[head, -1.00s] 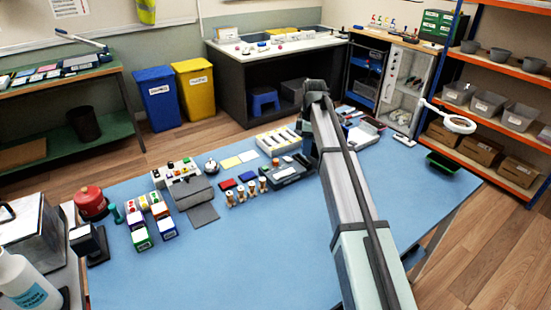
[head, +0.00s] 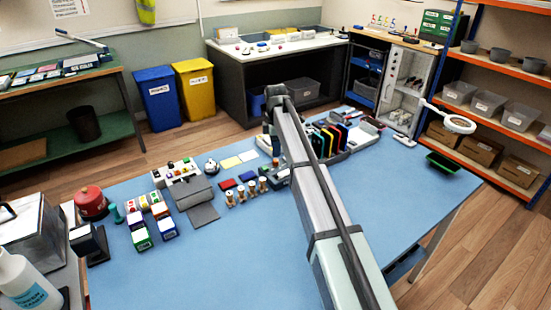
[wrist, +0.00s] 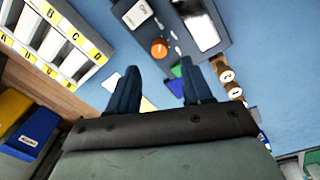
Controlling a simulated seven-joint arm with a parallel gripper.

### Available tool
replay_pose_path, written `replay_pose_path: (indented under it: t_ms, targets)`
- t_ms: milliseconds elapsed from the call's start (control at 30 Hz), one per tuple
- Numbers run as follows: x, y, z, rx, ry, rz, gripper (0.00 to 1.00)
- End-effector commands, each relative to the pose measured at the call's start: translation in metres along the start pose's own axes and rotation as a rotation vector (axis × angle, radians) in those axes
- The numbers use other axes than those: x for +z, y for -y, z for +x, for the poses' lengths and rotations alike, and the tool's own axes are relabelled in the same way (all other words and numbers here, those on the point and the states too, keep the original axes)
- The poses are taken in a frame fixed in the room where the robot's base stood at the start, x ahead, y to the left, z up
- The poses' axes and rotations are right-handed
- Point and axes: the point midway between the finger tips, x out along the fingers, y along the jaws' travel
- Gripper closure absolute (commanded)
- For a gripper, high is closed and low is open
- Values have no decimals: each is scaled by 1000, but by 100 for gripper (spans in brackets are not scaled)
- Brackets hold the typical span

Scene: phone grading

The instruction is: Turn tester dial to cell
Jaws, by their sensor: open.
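The tester is a dark grey box (wrist: 190,30) at the top of the wrist view. It bears an orange dial (wrist: 159,48), a pale label plate and a light screen. I cannot read the dial's setting. My gripper (wrist: 160,66) has its two blue-grey fingers apart with nothing between them. The dial appears between and just beyond the fingertips; the gap in height is unclear. In the head view my arm covers much of the tester (head: 274,177), and my fingertips cannot be made out there.
A white tray (wrist: 58,40) with yellow lettered labels lies left of the tester in the wrist view. Wooden stamp-like pieces (wrist: 228,74) stand close by the right finger. In the head view, a rack of coloured upright slabs (head: 335,138) stands right of my arm. The front blue mat is clear.

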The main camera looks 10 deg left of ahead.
Motion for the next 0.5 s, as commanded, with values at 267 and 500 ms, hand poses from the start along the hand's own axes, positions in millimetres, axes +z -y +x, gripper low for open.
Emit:
replay_pose_path:
  t_ms: [267, 500]
  targets:
    - [0, 0, 43, -1, 0, 0, 50]
    - [0, 0, 58, 0, 0, 1, 50]
